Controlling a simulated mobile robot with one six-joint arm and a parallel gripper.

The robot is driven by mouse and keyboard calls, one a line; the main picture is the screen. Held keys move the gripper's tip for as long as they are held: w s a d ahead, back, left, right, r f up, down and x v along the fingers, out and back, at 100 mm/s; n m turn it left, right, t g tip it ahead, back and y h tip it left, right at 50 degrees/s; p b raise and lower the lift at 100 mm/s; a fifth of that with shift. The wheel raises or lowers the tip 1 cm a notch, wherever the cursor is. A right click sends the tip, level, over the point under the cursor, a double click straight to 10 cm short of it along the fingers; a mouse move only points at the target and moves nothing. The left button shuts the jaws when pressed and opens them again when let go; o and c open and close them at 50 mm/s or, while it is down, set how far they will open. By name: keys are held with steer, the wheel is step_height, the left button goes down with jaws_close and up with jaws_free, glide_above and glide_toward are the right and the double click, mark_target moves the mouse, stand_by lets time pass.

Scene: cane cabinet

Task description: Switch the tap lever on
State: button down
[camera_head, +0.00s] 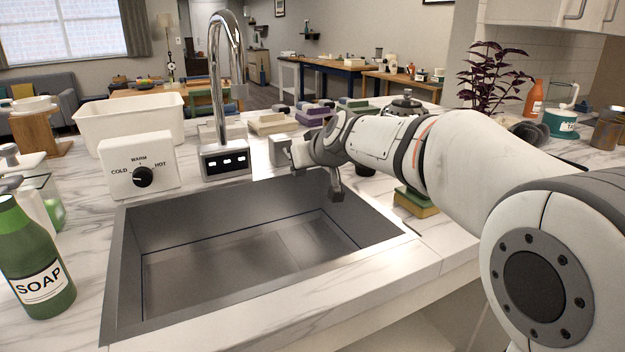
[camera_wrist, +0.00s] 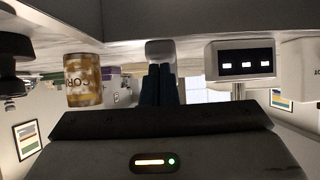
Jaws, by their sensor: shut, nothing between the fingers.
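The tap (camera_head: 222,90) is a chrome gooseneck rising from a box-shaped base (camera_head: 225,162) with a lit display, behind the sink. This base also shows upside down in the wrist view (camera_wrist: 241,63). A small pale block (camera_head: 278,148), which looks like the tap lever, stands just right of the base. It shows in the wrist view (camera_wrist: 160,48) directly beyond my fingertips. My gripper (camera_head: 296,156) is over the sink's back right corner, near the block. In the wrist view its dark fingers (camera_wrist: 158,72) are together and empty. I cannot tell whether they touch the block.
The steel sink (camera_head: 128,262) lies below my arm. A temperature dial panel (camera_head: 137,170) stands left of the tap. A green soap bottle (camera_head: 35,262) is at the left. A sponge (camera_head: 415,203) lies beneath my arm. A labelled jar (camera_wrist: 83,80) shows in the wrist view.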

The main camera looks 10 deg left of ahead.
steer(key=f+b, duration=0.2)
steer(key=b, duration=0.1)
steer(key=shift+b, duration=0.4)
steer(key=shift+s+f+b, duration=0.1)
steer(key=shift+f+b, duration=0.05)
steer(key=shift+b, duration=0.65)
steer(key=shift+f, duration=0.25)
steer(key=shift+s, duration=0.1)
steer(key=r+p+v, duration=0.1)
steer(key=p+v, duration=0.1)
steer(key=v, duration=1.1)
steer(key=shift+r, duration=0.35)
steer(key=shift+a, duration=0.2)
